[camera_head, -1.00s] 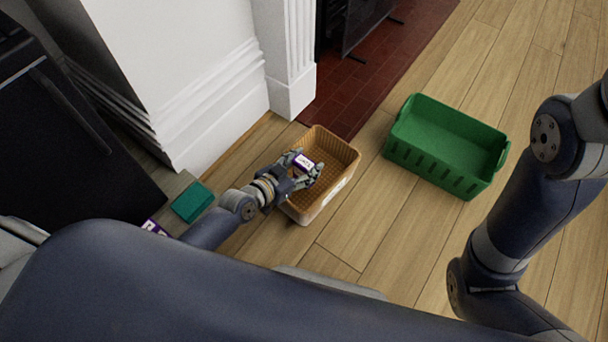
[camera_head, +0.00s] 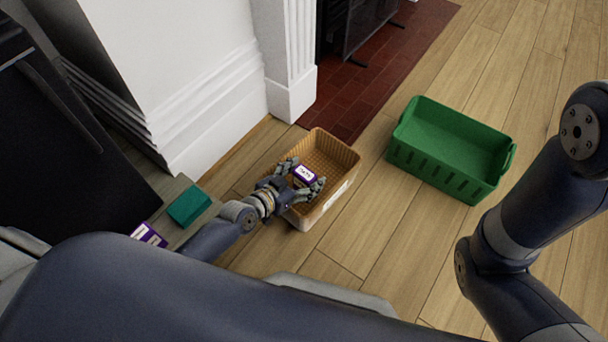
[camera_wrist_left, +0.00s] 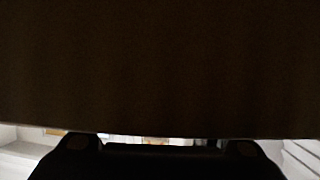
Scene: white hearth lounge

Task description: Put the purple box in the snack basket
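The purple box (camera_head: 305,177), with a white label on its upper face, is inside the outline of the tan snack basket (camera_head: 345,158), near its front-left part. My left gripper (camera_head: 306,174) reaches into the basket from the left. Its fingers look spread on either side of the box, so it appears open; whether a finger still touches the box is hard to see. The box's underside is hidden. In the left wrist view a dark brown surface (camera_wrist_left: 160,65) fills most of the picture, too close to identify. My right gripper is out of view.
A green crate (camera_head: 450,150) stands on the wooden floor to the right of the basket. A teal box (camera_head: 189,205) and another purple box (camera_head: 149,234) lie at the left on a grey surface. A white fireplace surround (camera_head: 290,85) stands behind.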

